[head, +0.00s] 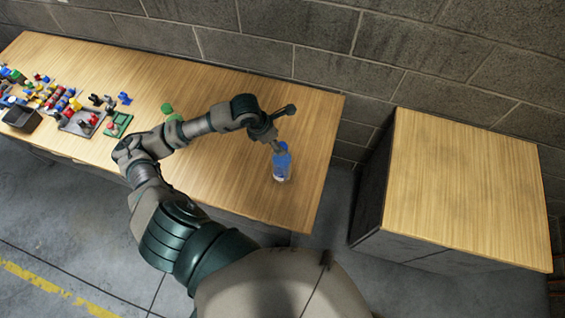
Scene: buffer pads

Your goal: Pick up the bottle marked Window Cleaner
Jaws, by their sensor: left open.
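A blue bottle (282,166) with a pale label stands upright near the right end of the long wooden table. The label is too small to read. My left gripper (285,130) is open above the table, just behind the bottle in the picture. One finger points away to the upper right. The other finger reaches down to the bottle's top and overlaps it; I cannot tell whether they touch. My right gripper is not in view.
Green round items (167,109) stand left of my forearm, partly hidden. Several small coloured parts and a black bin (22,118) fill the table's left end. A separate wooden-topped cabinet (460,185) stands at the right, across a gap. A block wall runs behind.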

